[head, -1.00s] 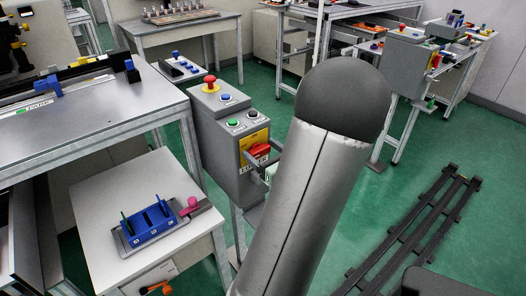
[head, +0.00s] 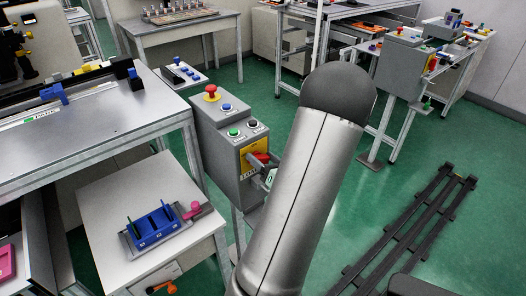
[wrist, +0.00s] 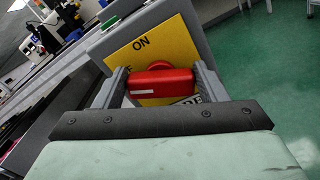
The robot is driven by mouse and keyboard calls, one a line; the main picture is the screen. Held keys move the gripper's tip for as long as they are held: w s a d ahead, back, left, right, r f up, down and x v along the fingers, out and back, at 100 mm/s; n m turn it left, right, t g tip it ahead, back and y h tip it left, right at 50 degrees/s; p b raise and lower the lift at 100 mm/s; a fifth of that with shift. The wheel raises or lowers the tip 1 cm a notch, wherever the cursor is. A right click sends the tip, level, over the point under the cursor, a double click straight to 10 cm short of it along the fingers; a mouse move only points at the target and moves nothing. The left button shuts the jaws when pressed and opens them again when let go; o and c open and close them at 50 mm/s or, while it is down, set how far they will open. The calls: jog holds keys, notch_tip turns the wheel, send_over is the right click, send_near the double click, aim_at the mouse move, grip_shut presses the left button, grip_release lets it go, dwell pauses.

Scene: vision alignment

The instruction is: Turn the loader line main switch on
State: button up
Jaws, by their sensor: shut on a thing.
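The main switch has a red handle (wrist: 160,82) on a yellow plate (wrist: 147,44) marked ON at the top, with an F showing at the left. A pale mark is on the left half of the handle. My gripper (wrist: 161,85) is shut on the handle, one grey finger at each end of it. In the head view, the handle (head: 261,158) shows partly on the front of a grey control box (head: 217,150), below the yellow plate's upper part (head: 256,147). My arm and gripper hide its lower right. The handle's exact angle on the plate is hard to tell.
The box top carries a red mushroom button (head: 211,92) and blue, green and black buttons. A white table (head: 105,215) with a blue fixture (head: 152,226) stands left of the box. Open green floor (head: 420,155) with a dark rail (head: 415,225) lies to the right.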

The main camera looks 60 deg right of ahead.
jog(key=m+p, duration=0.3)
jog(key=shift+d+r+m+p, duration=0.1)
jog(key=shift+r+m+p, duration=0.05)
jog(key=shift+m+p, duration=0.2)
jog(key=m+p, duration=0.1)
jog(key=m, duration=0.1)
jog(key=m+p, duration=0.1)
jog(key=p, duration=0.1)
jog(key=shift+s+d+f+m, duration=0.1)
jog(key=shift+s+f+m, duration=0.1)
jog(key=shift+m, duration=0.15)
jog(key=m+p, duration=0.2)
jog(key=m, duration=0.1)
jog(key=shift+f+p, duration=0.2)
jog(key=shift+p, duration=0.2)
jog(key=shift+d+f+m+p, duration=0.1)
jog(key=shift+f+m+p, duration=0.1)
jog(key=shift+m+p, duration=0.75)
jog(key=shift+f+m, duration=0.1)
jog(key=shift+m, duration=0.35)
jog(key=o, duration=1)
jog(key=shift+s, duration=0.1)
